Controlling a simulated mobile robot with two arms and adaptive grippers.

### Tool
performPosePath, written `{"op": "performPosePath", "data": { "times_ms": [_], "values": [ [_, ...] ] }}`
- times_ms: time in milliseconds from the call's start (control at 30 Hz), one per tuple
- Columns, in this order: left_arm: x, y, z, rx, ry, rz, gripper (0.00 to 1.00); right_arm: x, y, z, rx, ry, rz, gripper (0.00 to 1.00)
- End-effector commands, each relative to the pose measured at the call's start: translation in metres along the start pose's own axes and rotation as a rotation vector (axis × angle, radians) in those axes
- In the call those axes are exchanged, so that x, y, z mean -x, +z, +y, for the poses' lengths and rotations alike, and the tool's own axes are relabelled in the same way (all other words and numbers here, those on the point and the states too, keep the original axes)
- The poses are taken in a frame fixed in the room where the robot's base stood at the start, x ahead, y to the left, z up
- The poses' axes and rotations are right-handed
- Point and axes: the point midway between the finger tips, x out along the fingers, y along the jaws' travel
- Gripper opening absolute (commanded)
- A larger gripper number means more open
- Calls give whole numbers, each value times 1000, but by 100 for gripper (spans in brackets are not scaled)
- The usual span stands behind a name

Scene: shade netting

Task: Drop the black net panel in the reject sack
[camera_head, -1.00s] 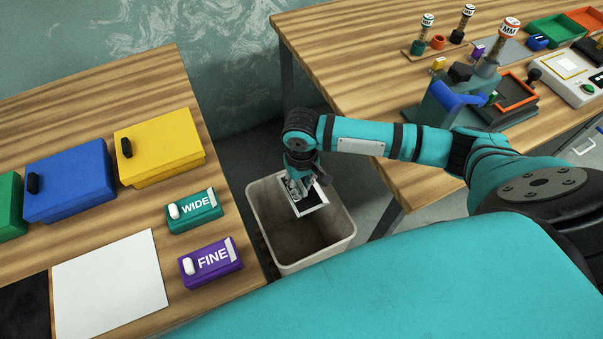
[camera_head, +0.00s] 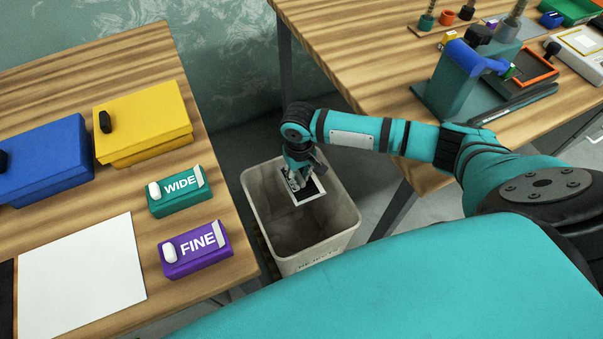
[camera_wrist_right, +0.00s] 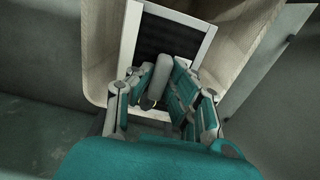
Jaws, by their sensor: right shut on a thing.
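The black net panel (camera_head: 309,190) has a white frame around a dark net. In the wrist view the panel (camera_wrist_right: 171,41) lies between and beyond my fingers. My right gripper (camera_head: 299,184) is shut on the panel's near edge and holds it tilted over the mouth of the reject sack. The reject sack (camera_head: 325,258) is a pale, open-topped bin on the floor between the two tables, with lettering on its front. Its wall also shows in the wrist view (camera_wrist_right: 239,45). My left gripper is not in view.
The left table has a yellow box (camera_head: 145,120), a blue box (camera_head: 45,160), a WIDE block (camera_head: 180,190), a FINE block (camera_head: 196,249) and a white sheet (camera_head: 80,275). The right table (camera_head: 365,70) carries a press with a blue handle (camera_head: 475,58) and an orange-rimmed tray (camera_head: 525,65).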

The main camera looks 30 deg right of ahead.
Motion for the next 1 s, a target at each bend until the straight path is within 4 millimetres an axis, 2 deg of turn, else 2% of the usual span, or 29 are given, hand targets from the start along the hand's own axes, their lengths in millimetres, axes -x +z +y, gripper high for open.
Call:
{"op": "performPosePath", "data": {
  "times_ms": [67,367,400,567,867,1000],
  "values": [
    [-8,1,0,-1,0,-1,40,-7,0,0,0,0,1,0],
    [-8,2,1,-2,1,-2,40,-6,0,0,0,0,0,0],
    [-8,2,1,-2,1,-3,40,-6,0,0,0,0,0,21],
    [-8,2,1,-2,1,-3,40,-6,0,0,0,0,0,42],
    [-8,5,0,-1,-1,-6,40,-5,0,0,0,0,0,43],
    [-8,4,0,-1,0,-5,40,9,-1,0,0,-2,2,43]
  ]
}}
